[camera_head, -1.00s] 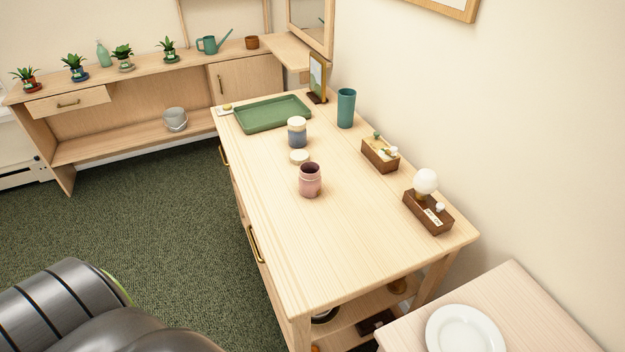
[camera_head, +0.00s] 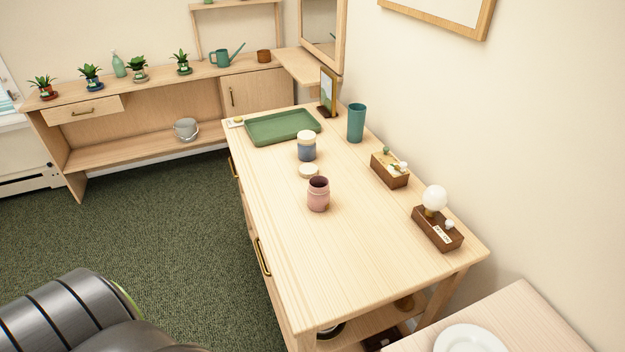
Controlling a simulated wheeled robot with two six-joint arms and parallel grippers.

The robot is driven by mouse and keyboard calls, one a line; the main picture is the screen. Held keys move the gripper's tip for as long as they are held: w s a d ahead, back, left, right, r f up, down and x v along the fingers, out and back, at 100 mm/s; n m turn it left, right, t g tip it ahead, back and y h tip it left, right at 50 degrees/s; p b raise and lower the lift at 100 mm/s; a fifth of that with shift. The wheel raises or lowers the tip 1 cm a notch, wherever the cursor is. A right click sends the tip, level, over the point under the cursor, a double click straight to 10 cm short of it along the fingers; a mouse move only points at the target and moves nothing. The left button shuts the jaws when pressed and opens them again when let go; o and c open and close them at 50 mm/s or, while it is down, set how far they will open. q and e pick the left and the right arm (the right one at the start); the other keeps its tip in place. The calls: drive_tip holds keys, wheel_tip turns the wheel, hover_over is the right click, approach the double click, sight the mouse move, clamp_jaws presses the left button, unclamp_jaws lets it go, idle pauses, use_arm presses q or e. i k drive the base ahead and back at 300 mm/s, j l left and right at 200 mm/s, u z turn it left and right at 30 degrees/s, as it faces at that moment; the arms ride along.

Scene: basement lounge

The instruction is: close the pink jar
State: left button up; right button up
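The pink jar (camera_head: 318,196) stands upright and open on the wooden table (camera_head: 352,254), with its dark inside showing at the top. A round cream lid (camera_head: 309,171) lies flat on the table just behind it. A blue and cream jar (camera_head: 307,147) with a pale top stands behind the lid. Neither gripper shows in the head view; only a dark grey rounded part is at the lower left.
A green tray (camera_head: 283,127), a teal cup (camera_head: 356,123) and a picture frame (camera_head: 327,92) stand at the table's far end. A wooden box (camera_head: 390,170) and a lamp base (camera_head: 437,230) line the right side by the wall. The table's near part is bare.

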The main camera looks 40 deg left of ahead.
sight(318, 190)
drive_tip(key=k+j, duration=0.15)
drive_tip(key=j, duration=0.15)
drive_tip(key=j+z, duration=0.15)
drive_tip(key=j, duration=0.35)
drive_tip(key=k+j+z, duration=0.1)
drive_tip(key=j, duration=0.4)
drive_tip(key=k+j+z, duration=0.15)
drive_tip(key=j, duration=0.3)
drive_tip(key=j+z, duration=0.1)
drive_tip(key=j, duration=0.4)
drive_tip(key=i+j+z, duration=0.15)
drive_tip(key=j, duration=0.25)
drive_tip(key=i+j+z, duration=0.1)
drive_tip(key=j, duration=0.35)
drive_tip(key=i+j+z, duration=0.15)
drive_tip(key=j, duration=0.3)
drive_tip(key=i+j+z, duration=0.1)
drive_tip(key=j, duration=0.35)
drive_tip(key=i+j, duration=0.15)
drive_tip(key=i+z, duration=0.05)
drive_tip(key=i, duration=0.05)
